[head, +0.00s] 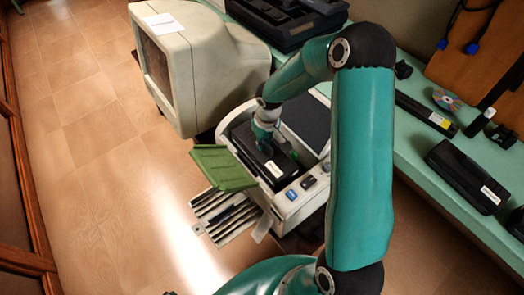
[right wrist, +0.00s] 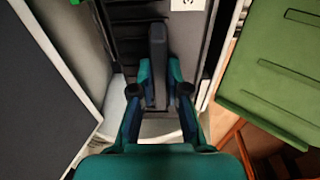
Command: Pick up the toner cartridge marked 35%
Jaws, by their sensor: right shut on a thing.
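A black toner cartridge (head: 258,160) sits in the open bay of a pale printer (head: 293,205). Its white label is too small to read, and only part of the label shows in the right wrist view. My right gripper (head: 272,143) reaches down into the bay from above. In the right wrist view, its fingers (right wrist: 158,92) are closed around the upright black grip (right wrist: 157,50) of the cartridge (right wrist: 128,30). My left gripper is not in view.
The printer's green flap (head: 222,167) hangs open at the left. A bulky beige monitor (head: 195,60) stands behind. On the green bench, another black cartridge (head: 467,175) and a long black one (head: 425,115) lie at the right. A flat slatted panel (head: 225,213) lies below the flap.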

